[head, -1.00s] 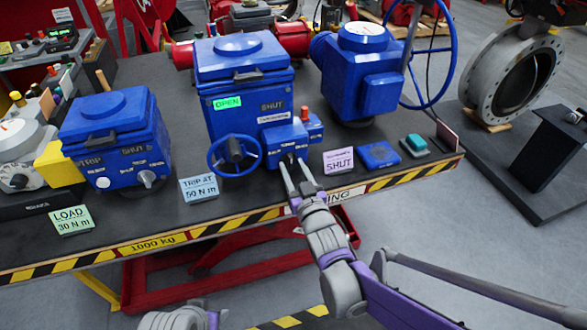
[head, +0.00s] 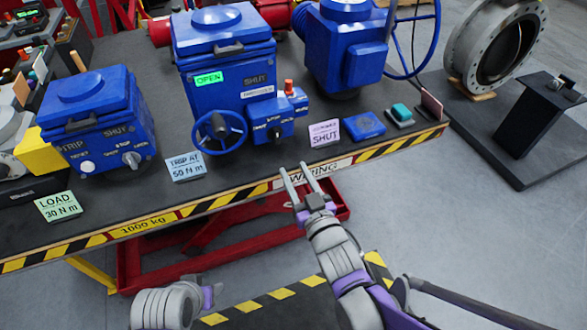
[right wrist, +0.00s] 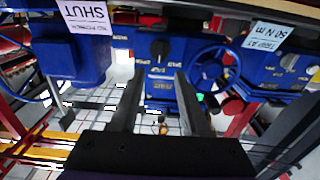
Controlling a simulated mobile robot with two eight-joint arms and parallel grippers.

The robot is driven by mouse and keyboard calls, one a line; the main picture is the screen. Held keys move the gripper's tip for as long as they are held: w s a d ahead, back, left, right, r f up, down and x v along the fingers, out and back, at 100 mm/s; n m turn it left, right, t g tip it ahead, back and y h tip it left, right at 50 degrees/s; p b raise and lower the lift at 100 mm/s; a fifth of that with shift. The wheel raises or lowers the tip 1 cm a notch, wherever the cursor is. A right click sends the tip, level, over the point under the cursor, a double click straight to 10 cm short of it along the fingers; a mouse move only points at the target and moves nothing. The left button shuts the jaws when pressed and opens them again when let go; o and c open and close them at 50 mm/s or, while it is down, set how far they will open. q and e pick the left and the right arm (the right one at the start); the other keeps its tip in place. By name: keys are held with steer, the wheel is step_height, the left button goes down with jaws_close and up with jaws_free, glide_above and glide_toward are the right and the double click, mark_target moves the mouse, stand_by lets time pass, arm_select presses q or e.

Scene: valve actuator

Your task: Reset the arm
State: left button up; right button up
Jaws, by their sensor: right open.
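My right gripper (head: 299,172) is open and empty, in front of the table's striped front edge, with its two fingers pointing toward the blue actuator (head: 226,75). The actuator shows a lit green OPEN display and has a blue handwheel (head: 218,133) low on its front. Beside the wheel is a small blue control box (head: 270,120) with a dark knob and a red button on top. In the right wrist view the open fingers (right wrist: 160,85) stand apart below the knob (right wrist: 159,48).
A second blue box (head: 98,122) with knobs stands at left. Cards reading LOAD 30 N m (head: 59,206), TRIP AT 50 N m (head: 185,166) and SHUT (head: 324,134) stand along the front. A flat blue piece (head: 364,127) lies at right.

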stand_by(0.3)
steer(key=s+d+m+g+h+p, duration=0.3)
steer(key=s+d+g+h+p, duration=0.3)
steer(key=d, duration=0.5)
steer(key=s+d+g+p, duration=0.3)
steer(key=s+g+p, duration=0.2)
steer(key=s, duration=0.7)
steer(key=shift+s+d+f+m+g, duration=0.2)
steer(key=shift+f+m+g, duration=0.1)
steer(key=shift+g, duration=0.1)
